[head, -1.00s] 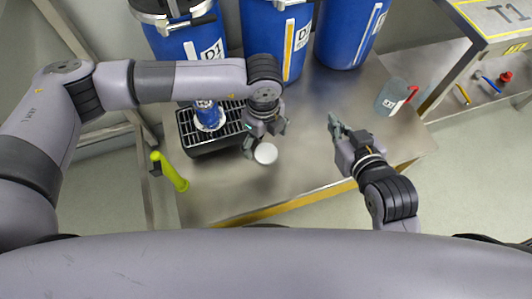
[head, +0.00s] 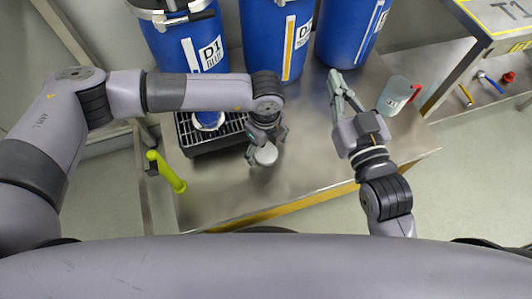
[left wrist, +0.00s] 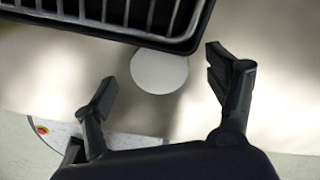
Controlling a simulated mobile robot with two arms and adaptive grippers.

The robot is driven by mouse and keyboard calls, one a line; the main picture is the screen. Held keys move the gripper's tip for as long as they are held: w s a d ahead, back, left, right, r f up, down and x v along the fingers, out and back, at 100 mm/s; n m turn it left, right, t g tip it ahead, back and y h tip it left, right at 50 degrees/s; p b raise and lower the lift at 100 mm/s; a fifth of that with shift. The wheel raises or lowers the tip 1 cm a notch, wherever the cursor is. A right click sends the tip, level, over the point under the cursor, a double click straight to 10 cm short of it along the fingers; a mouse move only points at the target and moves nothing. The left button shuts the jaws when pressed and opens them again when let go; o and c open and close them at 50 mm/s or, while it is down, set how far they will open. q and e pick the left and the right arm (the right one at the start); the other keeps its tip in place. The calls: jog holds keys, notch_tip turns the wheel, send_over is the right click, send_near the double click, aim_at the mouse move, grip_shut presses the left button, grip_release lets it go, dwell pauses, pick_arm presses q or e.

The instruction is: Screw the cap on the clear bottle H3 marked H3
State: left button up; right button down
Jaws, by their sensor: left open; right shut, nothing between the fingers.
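A white round disc (head: 266,155) shows on the steel table in front of the drip tray; it also shows in the left wrist view (left wrist: 158,72). I cannot tell whether it is a loose cap or the top of a bottle, and no H3 mark is readable. My left gripper (head: 267,144) is open above the disc, its fingers apart on either side; in the left wrist view the disc lies between the open fingers. My right gripper (head: 337,82) is shut and empty over the table to the right, its fingers pointing to the back.
A black drip tray with a grille (head: 213,138) stands left of the disc. Blue drums (head: 275,40) line the back. A grey jug with a red handle (head: 393,97) stands at the right. A yellow-green handled tool (head: 168,172) is at the left edge. The table's front middle is clear.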

pick_arm(q)
jog(key=shift+f, duration=0.75)
pick_arm(e)
notch_tip(320, 180, up, 2)
jog(key=shift+a+r+t, duration=0.1)
jog(key=shift+a+t, duration=0.05)
jog(key=shift+t, duration=0.55)
pick_arm(q)
jog(key=shift+c, duration=0.3)
jog(key=c, duration=0.8)
